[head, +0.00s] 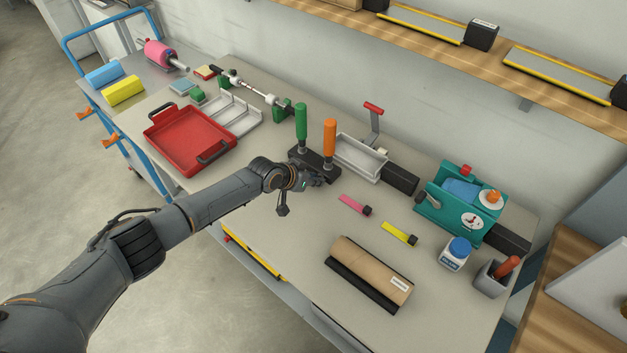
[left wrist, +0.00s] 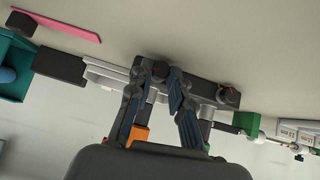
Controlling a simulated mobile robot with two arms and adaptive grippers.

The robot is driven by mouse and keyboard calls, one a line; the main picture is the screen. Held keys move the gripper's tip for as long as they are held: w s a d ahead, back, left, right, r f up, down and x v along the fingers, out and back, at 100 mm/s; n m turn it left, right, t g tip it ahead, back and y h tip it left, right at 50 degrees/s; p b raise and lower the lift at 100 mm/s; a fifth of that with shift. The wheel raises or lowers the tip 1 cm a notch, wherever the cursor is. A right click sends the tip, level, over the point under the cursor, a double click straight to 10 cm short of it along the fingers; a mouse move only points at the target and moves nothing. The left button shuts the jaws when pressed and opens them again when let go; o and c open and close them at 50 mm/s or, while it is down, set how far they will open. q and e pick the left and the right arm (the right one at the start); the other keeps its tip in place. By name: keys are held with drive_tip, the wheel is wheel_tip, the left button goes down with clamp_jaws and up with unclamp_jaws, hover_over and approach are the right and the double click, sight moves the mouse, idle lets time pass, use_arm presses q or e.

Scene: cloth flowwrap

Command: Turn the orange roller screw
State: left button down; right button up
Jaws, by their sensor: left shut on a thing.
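The orange roller screw (head: 329,138) stands upright, with an orange handle on a silver stem, on a dark base block (head: 322,163). A matching green screw (head: 301,121) stands to its left on the same block. My left gripper (head: 318,176) is low at the front of the block, beside the orange screw's foot. In the left wrist view, my fingers (left wrist: 158,100) straddle the orange screw's lower part and are shut on it. A bit of its orange handle (left wrist: 140,134) shows between them; the green handle (left wrist: 205,130) is mostly hidden. My right gripper is not in view.
A grey tray-like holder (head: 360,160) stands close behind and right of the block. Pink (head: 355,204) and yellow (head: 399,233) tools lie in front right. A red tray (head: 188,139) is at the left. Bare tabletop (head: 290,235) lies in front of the gripper.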

use_arm(q)
drive_tip(key=c, duration=1.5)
unclamp_jaws()
drive_tip(key=shift+a, duration=0.1)
drive_tip(key=v, duration=1.2)
drive_tip(key=shift+f, duration=0.1)
